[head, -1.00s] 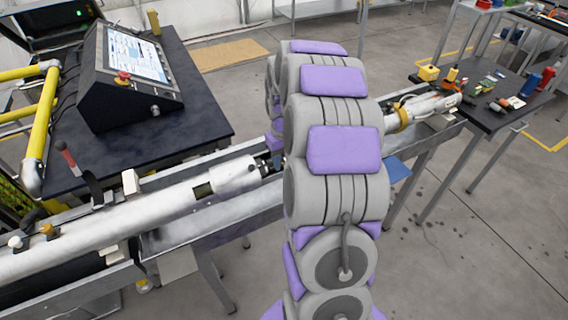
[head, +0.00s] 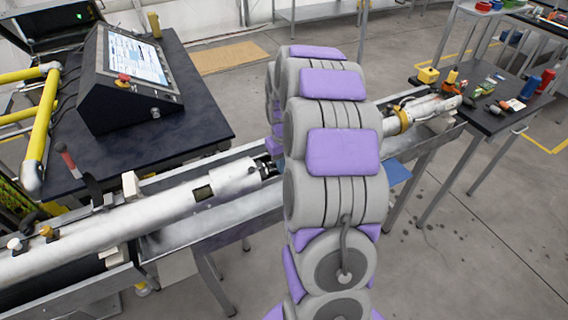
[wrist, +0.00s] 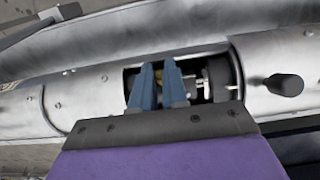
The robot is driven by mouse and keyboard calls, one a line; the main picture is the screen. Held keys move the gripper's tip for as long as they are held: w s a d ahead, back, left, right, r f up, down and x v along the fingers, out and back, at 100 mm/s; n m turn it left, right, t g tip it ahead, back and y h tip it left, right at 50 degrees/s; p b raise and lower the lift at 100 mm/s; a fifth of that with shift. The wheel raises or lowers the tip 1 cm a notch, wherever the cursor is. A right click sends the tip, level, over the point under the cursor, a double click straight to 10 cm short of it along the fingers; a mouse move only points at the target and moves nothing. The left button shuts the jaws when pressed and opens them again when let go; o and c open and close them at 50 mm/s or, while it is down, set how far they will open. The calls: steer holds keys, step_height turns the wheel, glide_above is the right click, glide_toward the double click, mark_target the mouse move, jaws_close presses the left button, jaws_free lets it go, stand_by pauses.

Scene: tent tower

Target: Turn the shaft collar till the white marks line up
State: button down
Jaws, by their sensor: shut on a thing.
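The shaft collar (wrist: 159,82) sits in an opening of a long silver tube (wrist: 95,92) in the wrist view. It is mostly hidden by the two blue fingers of my gripper (wrist: 158,66), which are shut on it from both sides. A thin shaft with brassy and pale parts (wrist: 197,91) shows just right of the fingers. I cannot make out the white marks. In the head view the tube (head: 110,230) runs across the scene, and my arm hides the gripper and collar.
A dark knob (wrist: 284,84) stands out from the tube right of the opening. A console with a screen (head: 140,60) stands on a dark table behind the tube. A table with tools and coloured containers (head: 490,105) is at the right. The floor at the lower right is clear.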

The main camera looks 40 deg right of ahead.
steer(key=shift+r+p, duration=0.15)
steer(key=shift+p, duration=0.35)
steer(key=g+p, duration=0.1)
steer(key=w+g+p, duration=0.1)
steer(key=p, duration=0.1)
steer(key=shift+d+r+y, duration=0.15)
steer(key=shift+r+y, duration=0.15)
steer(key=shift+r, duration=0.1)
steer(key=g+p, duration=0.1)
steer(key=w+g+p, duration=0.1)
steer(key=p, duration=0.1)
steer(key=g+p, duration=0.1)
steer(key=p, duration=0.1)
steer(key=shift+w+d+r+y, duration=0.15)
steer(key=shift+w+r+y, duration=0.05)
steer(key=shift+w+y, duration=0.1)
steer(key=shift+g, duration=0.4)
steer(key=c, duration=1.1)
jaws_free()
steer(key=shift+d, duration=0.1)
steer(key=shift+c, duration=0.2)
